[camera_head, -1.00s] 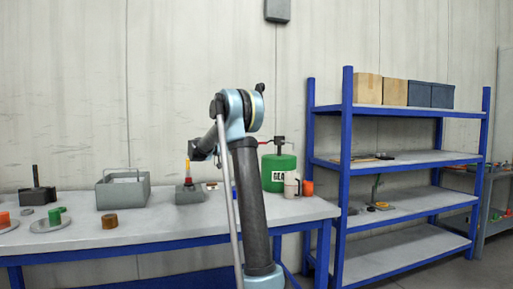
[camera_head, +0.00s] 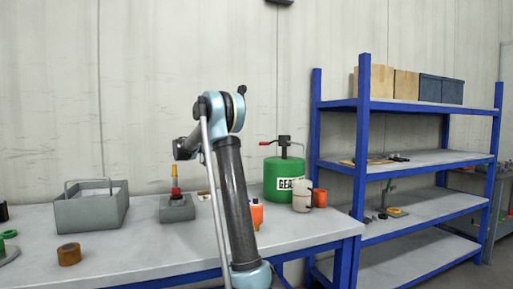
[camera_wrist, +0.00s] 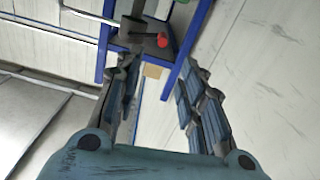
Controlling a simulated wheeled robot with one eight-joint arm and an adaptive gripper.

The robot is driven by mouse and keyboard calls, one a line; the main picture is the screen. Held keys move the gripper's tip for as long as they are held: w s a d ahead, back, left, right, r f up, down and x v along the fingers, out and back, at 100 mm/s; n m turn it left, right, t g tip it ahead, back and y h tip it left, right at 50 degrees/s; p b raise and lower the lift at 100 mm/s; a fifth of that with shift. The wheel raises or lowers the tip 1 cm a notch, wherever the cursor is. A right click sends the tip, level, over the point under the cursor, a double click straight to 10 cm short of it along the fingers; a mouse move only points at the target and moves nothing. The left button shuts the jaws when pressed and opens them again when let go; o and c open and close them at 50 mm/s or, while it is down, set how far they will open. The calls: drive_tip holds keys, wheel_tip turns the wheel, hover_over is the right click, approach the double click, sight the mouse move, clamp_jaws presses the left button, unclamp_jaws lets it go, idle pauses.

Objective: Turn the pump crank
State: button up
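The pump is a green drum (camera_head: 285,179) with a white label, standing at the right end of the workbench. Its crank (camera_head: 284,142) is on top, a dark post with an arm ending in a red grip on the left. In the wrist view a red knob (camera_wrist: 162,40) shows beyond the fingers on a dark part; it may be the crank's grip, but I cannot be sure. My gripper (camera_wrist: 160,85) is open, with its fingers wide apart and nothing between them. In the head view my arm stands left of the drum, and the fingers are not clear there.
A beige mug (camera_head: 302,196) and orange pieces (camera_head: 256,213) stand by the drum. A grey block with a red and yellow piece (camera_head: 176,208), a grey bin (camera_head: 92,212) and a brown ring (camera_head: 69,254) lie left. A blue shelf rack (camera_head: 363,150) stands right.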

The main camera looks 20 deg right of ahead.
sight(261, 144)
drive_tip(key=d, duration=1.1)
drive_tip(key=w+d, duration=0.1)
drive_tip(key=d, duration=0.5)
drive_tip(key=shift+w+d, duration=0.1)
drive_tip(key=shift+c, duration=0.5)
clamp_jaws()
